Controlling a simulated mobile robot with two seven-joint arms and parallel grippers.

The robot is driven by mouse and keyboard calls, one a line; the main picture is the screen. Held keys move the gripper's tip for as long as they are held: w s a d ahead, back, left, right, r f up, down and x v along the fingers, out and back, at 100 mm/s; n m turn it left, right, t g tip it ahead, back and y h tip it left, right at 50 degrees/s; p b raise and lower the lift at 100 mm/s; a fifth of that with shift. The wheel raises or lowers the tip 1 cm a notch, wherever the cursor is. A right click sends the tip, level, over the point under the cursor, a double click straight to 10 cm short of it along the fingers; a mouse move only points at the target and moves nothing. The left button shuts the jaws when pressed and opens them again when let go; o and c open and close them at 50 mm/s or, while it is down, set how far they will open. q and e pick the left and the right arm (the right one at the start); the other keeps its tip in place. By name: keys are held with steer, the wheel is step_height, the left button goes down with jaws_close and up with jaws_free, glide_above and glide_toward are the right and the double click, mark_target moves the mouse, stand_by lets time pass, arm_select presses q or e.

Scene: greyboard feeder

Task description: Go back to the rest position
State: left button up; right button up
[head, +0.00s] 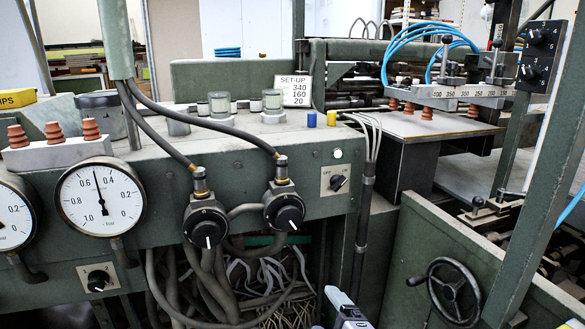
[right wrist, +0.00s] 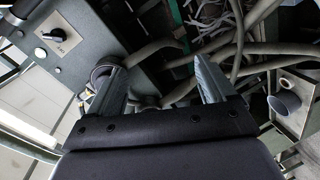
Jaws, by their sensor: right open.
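My right gripper (head: 340,306) shows at the bottom edge of the head view, low in front of the machine's open cable bay; only its end is in the picture. In the right wrist view my right gripper (right wrist: 156,64) has its two grey fingers wide apart with nothing between them. Beyond the fingers are hoses and the machine's green front. My left gripper does not show in the head view.
The green feeder panel carries a pressure gauge (head: 101,197), two black regulator knobs (head: 207,224) and a rotary switch (head: 338,182). Hoses and cables (head: 225,275) hang below. A handwheel (head: 454,291) sticks out at right. A set-up card (head: 293,90) stands on top.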

steer(key=s+d+f+m+g+h, duration=0.1)
steer(key=s+d+f+m+g, duration=0.1)
steer(key=s+d+f+m, duration=0.4)
steer(key=s+d+f+m+g+h, duration=0.1)
steer(key=s+d+f+m+g, duration=0.1)
steer(key=s+d+f+m, duration=0.5)
steer(key=s+f+m, duration=0.2)
steer(key=s+f, duration=0.3)
steer(key=s, duration=0.4)
steer(key=shift+s+h, duration=0.3)
steer(key=shift+s, duration=0.05)
steer(key=shift+d+f, duration=0.1)
stand_by(1.5)
